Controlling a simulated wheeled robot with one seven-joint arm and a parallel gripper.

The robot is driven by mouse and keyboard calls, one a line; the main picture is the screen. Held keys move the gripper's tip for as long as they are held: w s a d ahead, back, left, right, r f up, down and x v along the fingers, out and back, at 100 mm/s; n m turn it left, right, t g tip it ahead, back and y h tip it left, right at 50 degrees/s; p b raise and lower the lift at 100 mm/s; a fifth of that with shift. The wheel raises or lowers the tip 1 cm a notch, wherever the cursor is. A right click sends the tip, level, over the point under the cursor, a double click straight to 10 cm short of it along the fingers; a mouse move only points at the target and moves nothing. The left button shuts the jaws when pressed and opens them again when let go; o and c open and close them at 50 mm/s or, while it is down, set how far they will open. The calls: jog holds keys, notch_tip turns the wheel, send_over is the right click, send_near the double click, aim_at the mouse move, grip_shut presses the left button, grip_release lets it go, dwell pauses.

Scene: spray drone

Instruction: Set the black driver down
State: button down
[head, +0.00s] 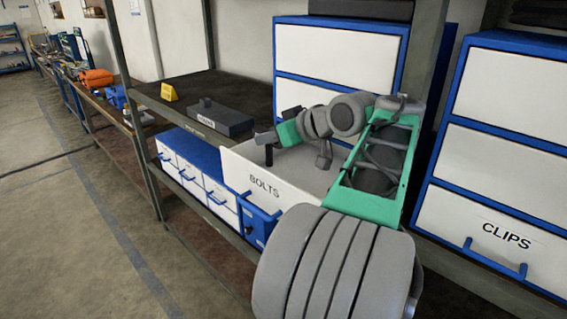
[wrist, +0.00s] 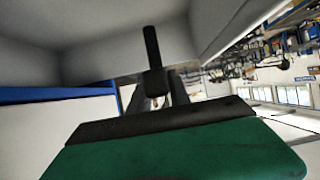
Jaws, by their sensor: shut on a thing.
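My gripper (head: 266,140) is at the end of my green and grey arm. It is shut on the black driver (head: 269,156), which hangs roughly upright below the fingers. In the head view the driver overlaps the inside of the open BOLTS drawer (head: 262,186), near its front left wall; its exact height above the drawer floor cannot be told. In the wrist view the black driver (wrist: 152,50) stands out between the fingers of my gripper (wrist: 155,98), with pale drawer walls around it.
A dark labelled block (head: 222,120) with a small knob stands on the shelf (head: 238,88) left of the drawer. A yellow marker (head: 168,92) is farther left. A blue and white cabinet labelled CLIPS (head: 500,215) and a shelf post (head: 424,50) stand at the right.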

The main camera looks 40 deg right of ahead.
jog(key=shift+f, duration=2.55)
jog(key=c, duration=1.2)
grip_release()
jog(key=shift+r, duration=0.1)
jog(key=shift+r, duration=0.4)
jog(key=v, duration=0.6)
jog(key=p, duration=0.7)
send_near(270, 151)
jog(key=shift+s+d, duration=0.2)
jog(key=shift+s, duration=0.5)
